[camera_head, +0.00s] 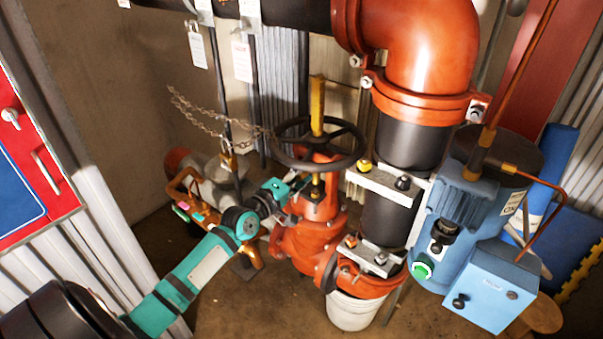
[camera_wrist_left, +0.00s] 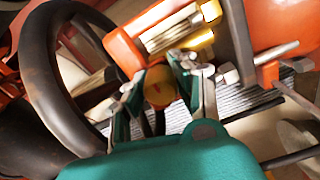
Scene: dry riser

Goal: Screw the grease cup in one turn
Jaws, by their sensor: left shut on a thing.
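My left gripper (camera_head: 298,184) reaches in from the left to the red gate valve (camera_head: 305,235), just below its black handwheel (camera_head: 318,145). In the left wrist view the gripper (camera_wrist_left: 168,76) is shut on a small round yellow-brass cap, which looks like the grease cup (camera_wrist_left: 158,90). The cap sits between the two fingers, with the valve's orange yoke (camera_wrist_left: 128,50) just beyond. The handwheel rim (camera_wrist_left: 40,70) curves close by on the left. In the head view the cup is hidden by the gripper. Its thread cannot be seen. My right gripper is not in view.
A yellow valve stem (camera_head: 317,105) rises through the handwheel. A chain with a padlock (camera_head: 228,160) hangs left of it. A large red pipe elbow (camera_head: 420,45) and a blue pump (camera_head: 470,215) stand to the right. A white bucket (camera_head: 350,312) is below.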

